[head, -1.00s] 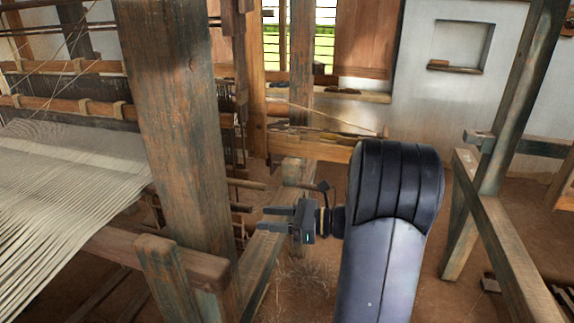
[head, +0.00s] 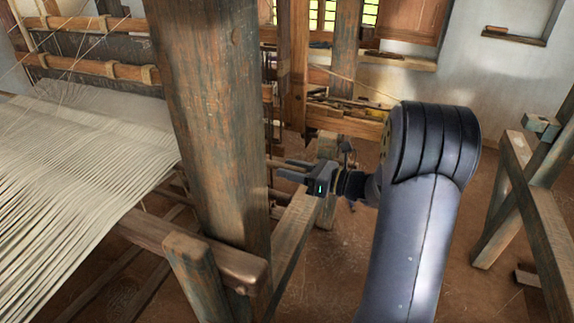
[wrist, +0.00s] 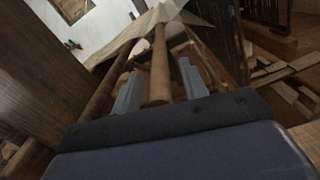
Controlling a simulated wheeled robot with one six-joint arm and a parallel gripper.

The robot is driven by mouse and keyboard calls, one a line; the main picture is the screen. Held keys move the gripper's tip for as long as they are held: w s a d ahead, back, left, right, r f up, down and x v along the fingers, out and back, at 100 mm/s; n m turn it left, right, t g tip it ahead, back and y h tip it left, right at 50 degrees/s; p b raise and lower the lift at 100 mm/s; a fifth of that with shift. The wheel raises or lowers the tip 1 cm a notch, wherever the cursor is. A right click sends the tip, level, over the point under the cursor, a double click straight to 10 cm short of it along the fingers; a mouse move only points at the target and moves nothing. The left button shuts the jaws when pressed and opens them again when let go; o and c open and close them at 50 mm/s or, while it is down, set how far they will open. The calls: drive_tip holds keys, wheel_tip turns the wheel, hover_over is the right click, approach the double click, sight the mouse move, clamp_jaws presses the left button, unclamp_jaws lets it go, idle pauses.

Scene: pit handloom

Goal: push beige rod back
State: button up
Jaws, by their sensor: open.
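A beige rod (wrist: 160,68) runs lengthwise in the wrist view, and its near rounded end lies between my two fingers. In the head view, a short light piece that looks like this rod (head: 277,163) shows just beyond my fingertips, partly hidden by the post. My gripper (head: 287,170) points left, near the right side of the thick wooden post. It is open, with one finger on each side of the rod in the wrist view (wrist: 162,84). I cannot tell whether either finger touches the rod.
The thick loom post (head: 212,120) stands close to the left of my gripper. Pale warp threads (head: 75,170) spread at the left. A low side beam (head: 292,232) runs below my gripper. A wooden frame (head: 540,215) stands at the right, with open floor before it.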

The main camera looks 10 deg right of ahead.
drive_tip(key=shift+x, duration=0.85)
drive_tip(key=shift+c, duration=0.2)
clamp_jaws()
